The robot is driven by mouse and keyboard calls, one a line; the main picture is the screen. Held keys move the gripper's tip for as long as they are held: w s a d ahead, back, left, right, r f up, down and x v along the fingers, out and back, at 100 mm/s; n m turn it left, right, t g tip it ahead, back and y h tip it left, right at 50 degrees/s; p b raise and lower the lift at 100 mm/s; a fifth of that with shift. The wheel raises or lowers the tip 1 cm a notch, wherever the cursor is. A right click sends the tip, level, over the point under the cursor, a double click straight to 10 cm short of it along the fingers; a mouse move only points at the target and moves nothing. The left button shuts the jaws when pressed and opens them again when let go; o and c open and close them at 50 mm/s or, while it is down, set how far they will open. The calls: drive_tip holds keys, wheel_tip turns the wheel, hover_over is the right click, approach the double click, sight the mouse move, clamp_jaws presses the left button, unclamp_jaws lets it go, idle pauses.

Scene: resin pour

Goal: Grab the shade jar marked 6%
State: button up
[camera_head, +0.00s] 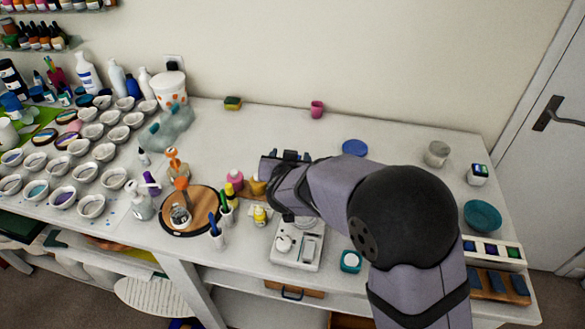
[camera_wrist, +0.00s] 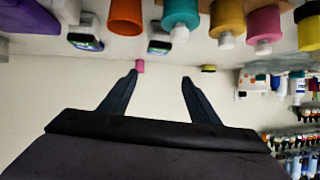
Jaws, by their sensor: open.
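No 6% marking is readable in either view. A small teal jar with a pale top (camera_head: 350,261) stands near the front edge, right of the white scale (camera_head: 297,243). Another small jar with a white label (camera_head: 478,174) stands at the far right. The wrist view shows two dark-and-white small jars, one at upper left (camera_wrist: 85,32) and one nearer the middle (camera_wrist: 159,38); I cannot match them surely to the head view. My gripper (camera_head: 291,156) is above the middle of the bench, apart from these jars. In the wrist view my gripper (camera_wrist: 159,78) is open, with nothing held between the fingers.
A pink cup (camera_head: 317,109) and a sponge (camera_head: 233,103) stand by the wall. Bottles and a round wooden board (camera_head: 206,205) are left of my arm. A blue disc (camera_head: 355,147) lies behind it. The back middle of the bench is mostly clear.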

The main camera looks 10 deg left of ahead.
drive_tip(key=f, duration=0.1)
drive_tip(key=a+f+h, duration=0.1)
drive_tip(key=s+f+m+t+h, duration=0.1)
drive_tip(key=shift+s+a+f+b, duration=0.1)
drive_tip(key=shift+a+f+b, duration=0.15)
drive_tip(key=shift+a+b, duration=0.1)
drive_tip(key=shift+s+d+f+h, duration=0.15)
drive_tip(key=shift+d+f+h, duration=0.1)
drive_tip(key=shift+f+h, duration=0.25)
drive_tip(key=shift+p+x, duration=1.1)
drive_tip(key=shift+x, duration=2.6)
drive_tip(key=shift+r, duration=0.1)
drive_tip(key=c, duration=1.2)
